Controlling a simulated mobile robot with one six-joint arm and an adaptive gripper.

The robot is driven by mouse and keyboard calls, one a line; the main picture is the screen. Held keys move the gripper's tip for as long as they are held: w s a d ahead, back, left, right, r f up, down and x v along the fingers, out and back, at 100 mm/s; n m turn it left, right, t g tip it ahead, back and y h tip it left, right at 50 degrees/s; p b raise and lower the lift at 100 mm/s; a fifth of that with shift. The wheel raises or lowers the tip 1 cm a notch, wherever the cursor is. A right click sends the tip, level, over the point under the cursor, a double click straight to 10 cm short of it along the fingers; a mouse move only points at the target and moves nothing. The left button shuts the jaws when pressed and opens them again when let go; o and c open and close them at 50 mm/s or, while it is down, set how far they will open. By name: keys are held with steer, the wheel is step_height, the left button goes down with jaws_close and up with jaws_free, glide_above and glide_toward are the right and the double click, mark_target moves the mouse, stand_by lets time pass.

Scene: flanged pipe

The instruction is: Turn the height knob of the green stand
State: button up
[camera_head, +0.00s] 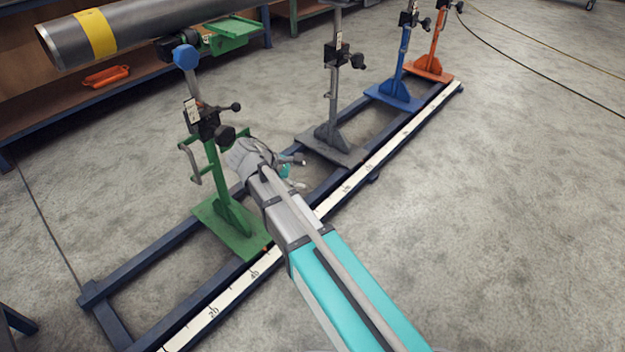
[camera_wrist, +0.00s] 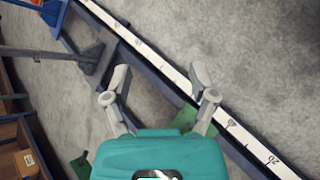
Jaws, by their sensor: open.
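The green stand (camera_head: 216,172) stands upright on the rail frame in the head view, with a black clamp block on its post. My gripper (camera_wrist: 159,72) is open and empty in the wrist view, over the rail and floor. In the head view it is mostly hidden by my arm, right of the green stand and below its knobs. The wrist view shows only green pieces (camera_wrist: 185,118) of the stand; no knob shows there.
A grey stand (camera_head: 332,140), a blue stand (camera_head: 397,88) and an orange stand (camera_head: 431,62) follow along the rail. A white scale (camera_head: 345,190) runs along it. A steel pipe (camera_head: 140,22) with a yellow band lies above the green stand.

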steer(key=shift+s+d+f+m+g+y+p, duration=0.1)
steer(key=shift+s+d+m+g+y+p, duration=0.2)
steer(key=shift+d, duration=0.35)
steer(key=shift+s+d+f+m+g+y, duration=0.1)
steer(key=shift+s+d+m, duration=0.25)
steer(key=shift+d, duration=0.25)
steer(key=shift+s+d+m+g+y+p, duration=0.1)
steer(key=shift+s+d+m+g+p, duration=0.2)
steer(key=shift+d, duration=0.35)
